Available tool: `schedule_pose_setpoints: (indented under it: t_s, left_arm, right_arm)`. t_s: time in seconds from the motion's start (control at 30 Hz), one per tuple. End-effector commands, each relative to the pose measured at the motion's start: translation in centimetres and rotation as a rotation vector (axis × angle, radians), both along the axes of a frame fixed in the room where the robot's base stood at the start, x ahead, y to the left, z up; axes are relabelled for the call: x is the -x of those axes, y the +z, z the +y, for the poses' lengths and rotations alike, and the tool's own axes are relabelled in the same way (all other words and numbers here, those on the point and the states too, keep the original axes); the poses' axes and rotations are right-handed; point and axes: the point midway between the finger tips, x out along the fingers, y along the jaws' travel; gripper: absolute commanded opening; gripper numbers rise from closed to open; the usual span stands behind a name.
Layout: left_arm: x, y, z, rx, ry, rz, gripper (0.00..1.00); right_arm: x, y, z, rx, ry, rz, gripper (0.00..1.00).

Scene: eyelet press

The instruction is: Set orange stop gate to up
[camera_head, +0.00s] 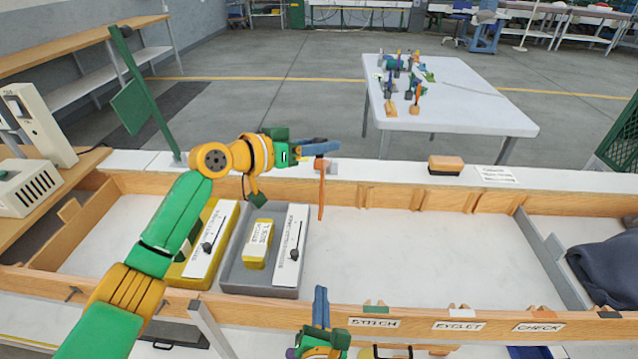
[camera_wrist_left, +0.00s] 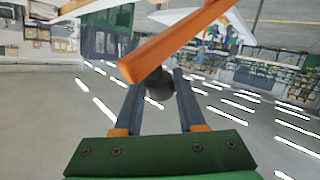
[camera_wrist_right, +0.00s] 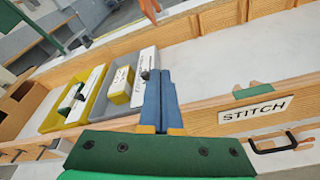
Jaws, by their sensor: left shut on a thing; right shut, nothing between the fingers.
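The orange stop gate (camera_head: 321,190) is a slim orange bar at the far wooden rail, left of the middle of the tray. In the head view it runs downward from my left gripper (camera_head: 326,149). In the left wrist view the orange bar (camera_wrist_left: 185,38) crosses in front of the fingers, and a dark round knob (camera_wrist_left: 160,86) sits between them. My left gripper is shut on the gate, seemingly by this knob. My right gripper (camera_head: 321,296) is shut and empty near the front rail, left of the STITCH label; its closed blue fingers (camera_wrist_right: 165,92) show in the right wrist view.
A grey bin (camera_head: 263,291) and a yellow bin (camera_head: 183,280) stand left in the tray. The tray floor (camera_head: 430,250) is clear to the right. The front rail bears STITCH (camera_head: 374,322), EYELET and CHECK labels. A brush-like block (camera_head: 445,165) sits on the back ledge.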

Motion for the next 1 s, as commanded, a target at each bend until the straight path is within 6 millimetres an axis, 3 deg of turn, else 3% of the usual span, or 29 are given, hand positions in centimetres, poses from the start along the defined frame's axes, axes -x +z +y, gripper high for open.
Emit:
schedule_pose_setpoints:
  t_s: [0.03,0.1,0.23,0.37,0.8,1.0]
  left_arm:
    - [0.0,0.0,0.0,-0.001,0.001,-0.002,0.00]
    - [0.0,0.0,0.0,-0.001,0.001,-0.002,0.00]
    - [0.0,0.0,0.0,-0.002,0.000,-0.001,0.00]
    - [0.0,0.0,0.0,-0.002,0.000,-0.001,0.00]
    - [0.0,-0.1,0.0,-0.003,0.000,0.000,0.00]
    - [0.0,-0.1,0.0,-0.003,0.000,0.000,0.00]
  right_arm:
    - [-0.6,4.1,0.8,0.113,0.011,-0.119,0.00]
    - [-0.6,8.7,1.2,0.263,-0.002,-0.255,0.00]
    - [-0.2,13.4,1.4,0.413,-0.043,-0.383,0.00]
    - [-1.0,14.5,1.4,0.450,-0.057,-0.409,0.00]
    - [-10.2,15.9,1.3,0.449,-0.055,-0.403,0.00]
    - [-11.8,18.3,1.3,0.446,-0.055,-0.401,0.00]
